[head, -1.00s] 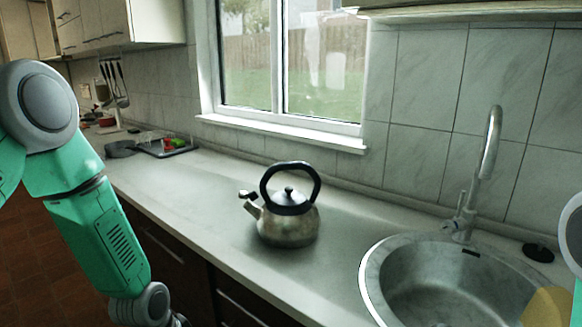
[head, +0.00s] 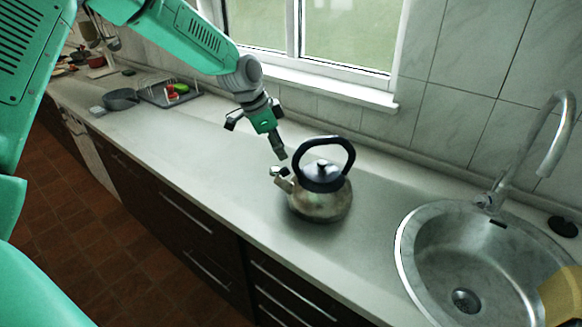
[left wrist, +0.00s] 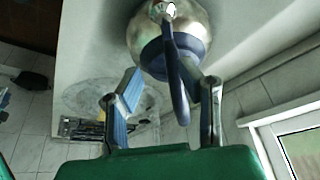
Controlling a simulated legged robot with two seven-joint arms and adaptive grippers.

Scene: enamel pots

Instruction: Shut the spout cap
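The kettle (head: 320,205) stands upright on the counter, silver with a black arched handle (head: 328,146). Its spout points left, and the small dark spout cap (head: 279,172) at its tip looks tilted up, though it is too small to be sure. My left gripper (head: 262,140) is above and left of the spout, with one finger close over the cap; I cannot tell if they touch. In the left wrist view the gripper's fingers (left wrist: 170,93) are spread and empty, with the kettle (left wrist: 196,28) beyond them. My right gripper is not in view.
The round sink (head: 412,245) with its tap (head: 560,130) lies right of the kettle. A window (head: 340,40) is behind. A dish rack (head: 170,95) and a dark pan (head: 120,99) stand far left.

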